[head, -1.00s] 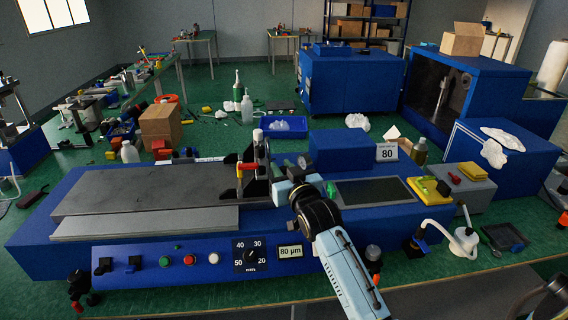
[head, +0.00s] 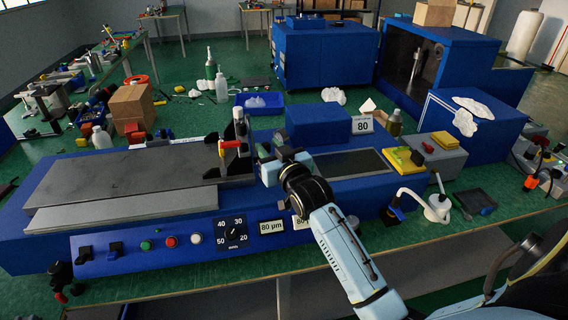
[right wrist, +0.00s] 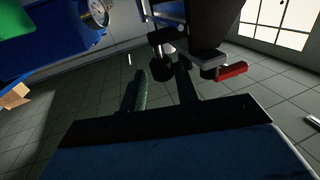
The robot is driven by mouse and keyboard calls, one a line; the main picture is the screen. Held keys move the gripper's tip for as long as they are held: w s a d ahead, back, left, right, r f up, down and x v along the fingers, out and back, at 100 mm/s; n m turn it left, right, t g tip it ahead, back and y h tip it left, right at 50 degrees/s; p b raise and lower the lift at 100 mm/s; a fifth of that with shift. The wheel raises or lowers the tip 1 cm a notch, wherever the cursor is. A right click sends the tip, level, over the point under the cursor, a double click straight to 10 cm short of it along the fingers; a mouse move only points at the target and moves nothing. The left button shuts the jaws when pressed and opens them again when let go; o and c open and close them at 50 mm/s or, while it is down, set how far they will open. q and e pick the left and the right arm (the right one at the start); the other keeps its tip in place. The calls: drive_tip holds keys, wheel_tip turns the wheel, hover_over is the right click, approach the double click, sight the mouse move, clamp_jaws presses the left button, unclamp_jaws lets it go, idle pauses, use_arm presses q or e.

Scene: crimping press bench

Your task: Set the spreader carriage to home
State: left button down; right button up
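The spreader carriage (head: 236,158) is a dark upright assembly with a red handle, standing across the right end of the grey machine bed (head: 125,178). My right gripper (head: 264,152) is just right of the carriage in the head view, its fingertips partly hard to make out. In the right wrist view my right gripper (right wrist: 160,75) shows two spread fingers with a gap between them. A dark round knob (right wrist: 161,70) appears in line with that gap, apparently beyond the fingertips; contact cannot be told. A red handle (right wrist: 231,70) shows to its right. My left gripper is not in view.
The blue machine's front panel holds a black dial (head: 232,233), buttons and an 80 µm display (head: 272,227). A raised blue housing (head: 318,124) stands behind my right gripper. A yellow pad (head: 403,160) and a white hooked lamp-like item (head: 437,206) are at the right.

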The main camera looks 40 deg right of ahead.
drive_tip(key=s+a, duration=0.1)
drive_tip(key=s, duration=1)
drive_tip(key=shift+s+a, duration=0.25)
drive_tip(key=shift+s, duration=0.05)
drive_tip(key=s+a+f+n+g+y, duration=0.1)
drive_tip(key=s+a+f+g, duration=0.15)
drive_tip(key=s+f, duration=0.2)
drive_tip(key=s+a+f+g+y, duration=0.1)
drive_tip(key=s+a+f+g, duration=0.1)
drive_tip(key=s+f+g, duration=0.3)
drive_tip(key=s+a+f+n+g, duration=0.1)
drive_tip(key=s+a+f+g, duration=0.25)
drive_tip(key=s, duration=0.35)
drive_tip(key=s+a+f+n+g, duration=0.1)
drive_tip(key=s+a+f+g, duration=0.15)
drive_tip(key=s+f, duration=0.35)
wheel_tip(320, 180, down, 23)
drive_tip(key=s+g+b, duration=0.1)
drive_tip(key=s+g, duration=0.1)
drive_tip(key=s+d+f, duration=0.2)
drive_tip(key=s+f, duration=0.6)
drive_tip(key=s+d+f+g, duration=0.1)
drive_tip(key=s+f, duration=0.7)
drive_tip(key=shift+s+d+f+n+b, duration=0.3)
drive_tip(key=shift+d+f+n+b, duration=0.05)
drive_tip(key=shift+d+n+b, duration=0.05)
